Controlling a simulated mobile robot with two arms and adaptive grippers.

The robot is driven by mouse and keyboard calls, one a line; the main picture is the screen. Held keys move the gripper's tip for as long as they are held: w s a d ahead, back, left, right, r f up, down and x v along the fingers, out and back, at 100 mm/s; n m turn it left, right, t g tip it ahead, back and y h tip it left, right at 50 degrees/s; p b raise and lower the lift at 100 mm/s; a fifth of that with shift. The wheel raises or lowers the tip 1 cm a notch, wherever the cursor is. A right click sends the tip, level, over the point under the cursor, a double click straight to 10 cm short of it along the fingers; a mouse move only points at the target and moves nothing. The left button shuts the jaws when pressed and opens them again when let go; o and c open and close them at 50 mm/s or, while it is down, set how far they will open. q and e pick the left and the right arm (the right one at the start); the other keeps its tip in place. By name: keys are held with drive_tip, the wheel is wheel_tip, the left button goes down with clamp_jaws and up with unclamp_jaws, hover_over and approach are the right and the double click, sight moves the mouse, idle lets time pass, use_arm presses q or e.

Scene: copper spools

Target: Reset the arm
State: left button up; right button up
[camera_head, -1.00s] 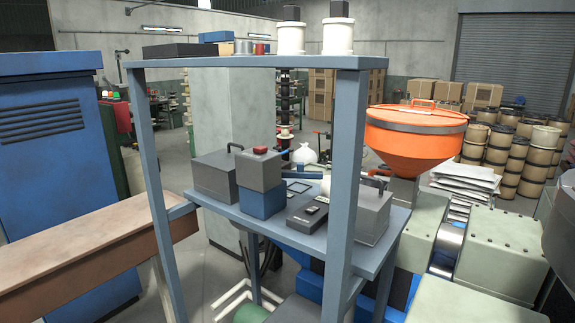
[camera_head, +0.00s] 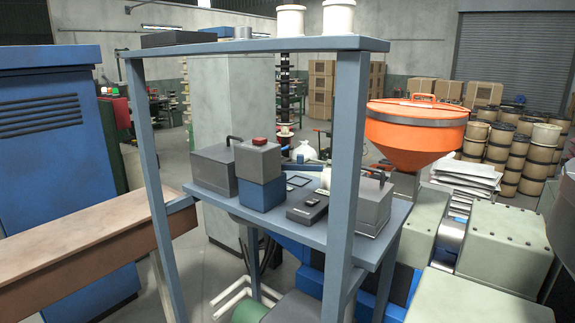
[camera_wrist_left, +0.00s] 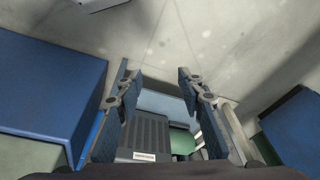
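My left gripper (camera_wrist_left: 157,82) shows in the left wrist view, with its two fingers spread apart. Nothing is between the fingertips; they point over bare grey floor. Neither gripper nor arm shows in the head view. My right gripper is in neither view.
A blue-grey rack (camera_head: 345,200) stands close ahead, with two white spools (camera_head: 290,20) on top and several boxes (camera_head: 258,175) on its lower shelf. Around the left gripper are a blue panel (camera_wrist_left: 50,85), a dark ribbed housing (camera_wrist_left: 148,138) and a blue block (camera_wrist_left: 295,125). An orange hopper (camera_head: 415,135) stands right.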

use_arm(q)
drive_tip(key=s+f+g+b, duration=0.1)
drive_tip(key=s+f, duration=0.2)
drive_tip(key=f, duration=0.6)
drive_tip(key=s+f+b, duration=0.2)
drive_tip(key=s+f, duration=0.2)
drive_tip(key=f, duration=0.6)
drive_tip(key=s+a+f+b, duration=0.2)
drive_tip(key=s+a+f, duration=0.1)
drive_tip(key=s+f, duration=0.9)
drive_tip(key=shift+s+a+f+g, duration=0.2)
drive_tip(key=shift+s+f+g, duration=0.2)
drive_tip(key=shift+s, duration=0.1)
